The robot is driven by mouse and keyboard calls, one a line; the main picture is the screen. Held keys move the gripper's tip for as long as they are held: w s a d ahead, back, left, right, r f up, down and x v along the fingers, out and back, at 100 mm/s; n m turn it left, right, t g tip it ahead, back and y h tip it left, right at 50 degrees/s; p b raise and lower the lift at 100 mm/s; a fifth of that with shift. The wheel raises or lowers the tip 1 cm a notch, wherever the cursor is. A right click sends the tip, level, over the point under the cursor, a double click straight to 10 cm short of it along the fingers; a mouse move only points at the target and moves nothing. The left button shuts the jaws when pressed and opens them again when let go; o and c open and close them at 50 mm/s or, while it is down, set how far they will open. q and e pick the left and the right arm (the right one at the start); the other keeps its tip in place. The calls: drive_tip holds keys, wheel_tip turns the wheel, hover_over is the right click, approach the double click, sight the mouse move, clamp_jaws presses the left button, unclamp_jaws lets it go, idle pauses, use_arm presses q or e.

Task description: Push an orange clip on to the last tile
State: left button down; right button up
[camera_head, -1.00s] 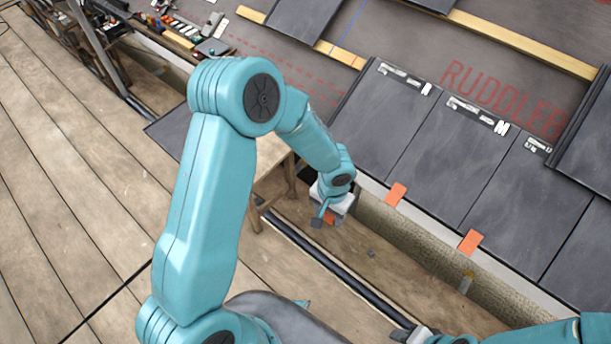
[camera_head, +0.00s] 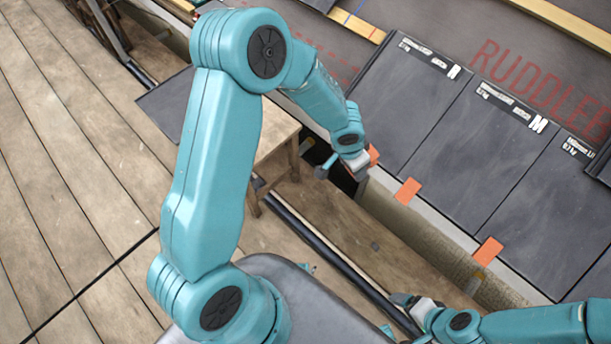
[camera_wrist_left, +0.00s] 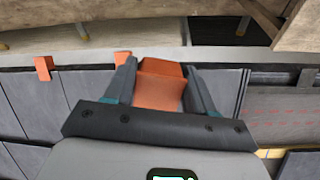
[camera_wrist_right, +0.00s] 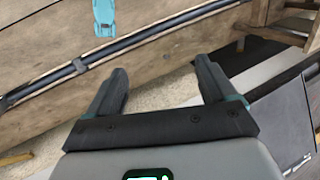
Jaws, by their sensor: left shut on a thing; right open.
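My left gripper (camera_head: 345,168) is shut on an orange clip (camera_head: 373,155), at the lower-left corner of the last tile (camera_head: 405,100), the leftmost of the row. In the left wrist view the held clip (camera_wrist_left: 160,88) sits between the fingers, over the tile row's lower edge; I cannot tell whether it touches the tile. Two other orange clips, one (camera_head: 407,191) and another (camera_head: 488,251), sit on the eave edge at the tile joints. My right gripper (camera_head: 415,303) is open and empty, low over the planks; its spread fingers show in the right wrist view (camera_wrist_right: 160,80).
A wooden stand (camera_head: 270,150) with a dark slab (camera_head: 165,105) is left of the eave. A dark pipe (camera_head: 320,245) runs along the plank deck (camera_head: 90,180). Wooden battens (camera_head: 565,22) cross the roof above the tiles.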

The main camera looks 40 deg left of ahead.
use_arm(q)
drive_tip(key=w+a+f+n+t+b, duration=0.1)
drive_tip(key=a+f+t+b, duration=0.1)
drive_tip(key=a+f+b, duration=0.85)
drive_tip(key=w+a+f+n+t+b, duration=0.15)
drive_tip(key=a+f+b, duration=0.45)
drive_tip(key=f+b, duration=0.85)
drive_tip(key=w+p, duration=0.8)
drive_tip(key=w, duration=0.1)
drive_tip(key=shift+d, duration=0.35)
drive_tip(key=shift+s+y, duration=0.1)
drive_tip(key=shift+y, duration=0.2)
drive_tip(key=shift+w+d+r+p, duration=0.1)
drive_tip(key=shift+w+r+p, duration=0.75)
drive_tip(key=shift+p, duration=1.35)
drive_tip(key=shift+w+b, duration=0.45)
drive_tip(key=shift+w, duration=0.15)
drive_tip(key=shift+w+r, duration=0.25)
idle(0.9)
